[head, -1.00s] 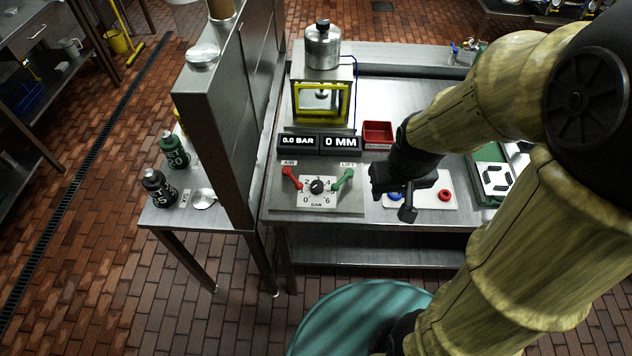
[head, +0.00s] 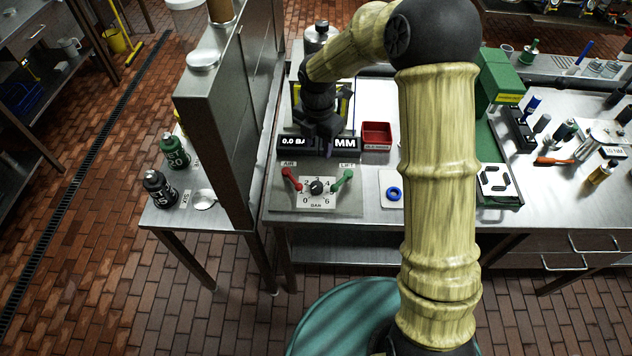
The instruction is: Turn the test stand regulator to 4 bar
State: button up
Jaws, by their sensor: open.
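The regulator (head: 317,187) is a black knob in the middle of a white dial plate (head: 318,199) marked 0 to 6 and BAR, on the test stand's grey panel. A red AIR lever (head: 291,179) is to its left and a green LIFT lever (head: 343,180) to its right. The display (head: 291,142) behind reads 0.0 BAR in the earlier view; its right end is now partly covered. My gripper (head: 322,150) is open and empty, above and behind the knob, in front of the displays. It is apart from the knob. The knob's exact pointing is too small to tell.
A tall steel partition (head: 220,130) stands close on the left of the panel. A red tray (head: 377,135) is to the right of the displays. The yellow-framed press behind is mostly hidden by my arm.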

aim_at(316, 186)
jog(key=shift+w+a+f+n, duration=0.1)
jog(key=shift+w+a+n, duration=0.1)
jog(key=shift+n, duration=0.2)
notch_tip(316, 186, down, 17)
jog(key=p, duration=0.5)
jog(key=shift+f, duration=0.2)
jog(key=c, duration=0.7)
